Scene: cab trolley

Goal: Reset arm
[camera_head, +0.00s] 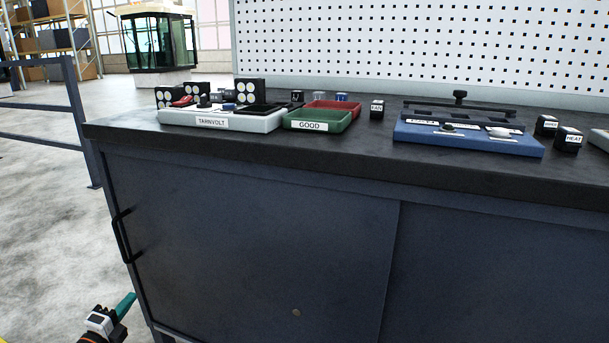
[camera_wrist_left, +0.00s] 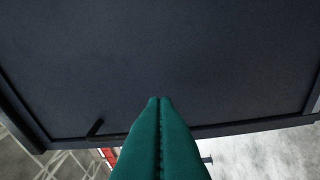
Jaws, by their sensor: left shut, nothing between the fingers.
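My left gripper (camera_head: 125,305) shows at the bottom left in the head view, low beside the cabinet's left front edge. Its green fingers are pressed together and empty. In the left wrist view the shut fingers (camera_wrist_left: 160,100) point at the dark cabinet front (camera_wrist_left: 150,50). A black handle (camera_wrist_left: 96,127) shows to the left of the fingertips there. My right gripper is in neither view.
The dark cabinet (camera_head: 250,240) has a black worktop (camera_head: 350,155). On it are a white TARNVOLT tray (camera_head: 265,124), a green GOOD tray (camera_head: 340,125), a blue fixture (camera_head: 470,143) and small labelled blocks. Open floor (camera_head: 45,220) and a rail lie left.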

